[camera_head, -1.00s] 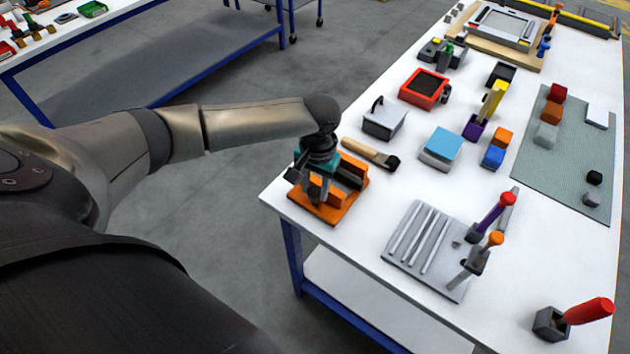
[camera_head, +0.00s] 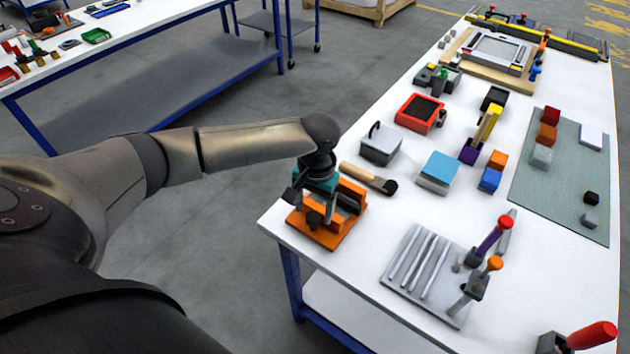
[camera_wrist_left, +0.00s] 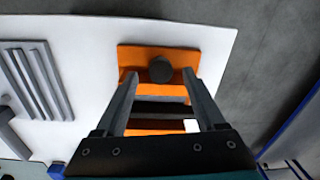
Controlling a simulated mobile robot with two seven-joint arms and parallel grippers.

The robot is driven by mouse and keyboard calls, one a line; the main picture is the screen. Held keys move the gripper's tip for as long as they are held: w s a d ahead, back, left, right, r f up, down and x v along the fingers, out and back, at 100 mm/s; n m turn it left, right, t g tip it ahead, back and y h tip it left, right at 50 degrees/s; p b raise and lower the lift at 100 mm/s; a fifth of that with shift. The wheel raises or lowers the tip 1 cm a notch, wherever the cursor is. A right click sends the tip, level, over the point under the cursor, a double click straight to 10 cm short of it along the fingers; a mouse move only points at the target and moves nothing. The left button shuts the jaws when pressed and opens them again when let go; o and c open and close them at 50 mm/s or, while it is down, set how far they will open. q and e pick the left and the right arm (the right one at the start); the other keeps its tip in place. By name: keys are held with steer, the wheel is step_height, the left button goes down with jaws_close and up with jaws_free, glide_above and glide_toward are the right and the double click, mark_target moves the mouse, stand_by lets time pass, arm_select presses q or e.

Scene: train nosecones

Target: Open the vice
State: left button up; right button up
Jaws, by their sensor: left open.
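The orange vice (camera_head: 347,219) sits on the near left corner of the white table, with a dark round knob (camera_head: 314,219) on its near side. My left gripper (camera_head: 308,203) is open just above this knob side and hides part of the vice. In the left wrist view the vice (camera_wrist_left: 128,56) lies beneath the open fingers, with its dark knob (camera_wrist_left: 161,69) between the fingertips as seen from the camera. Nothing is held. I cannot tell whether the fingers touch the knob. The right gripper is not in view.
Beside the vice are a wooden-handled brush (camera_head: 365,178), a grey lidded box (camera_head: 381,145) and a grey slotted plate (camera_head: 418,300) with tools. The table's left edge (camera_head: 275,212) is close to the vice. Several blocks lie farther right.

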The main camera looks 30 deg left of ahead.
mark_target(316, 218)
arm_select(q)
step_height(316, 218, up, 14)
steer(key=p, duration=0.1)
steer(key=shift+d+f+p, duration=0.25)
steer(key=shift+p, duration=0.1)
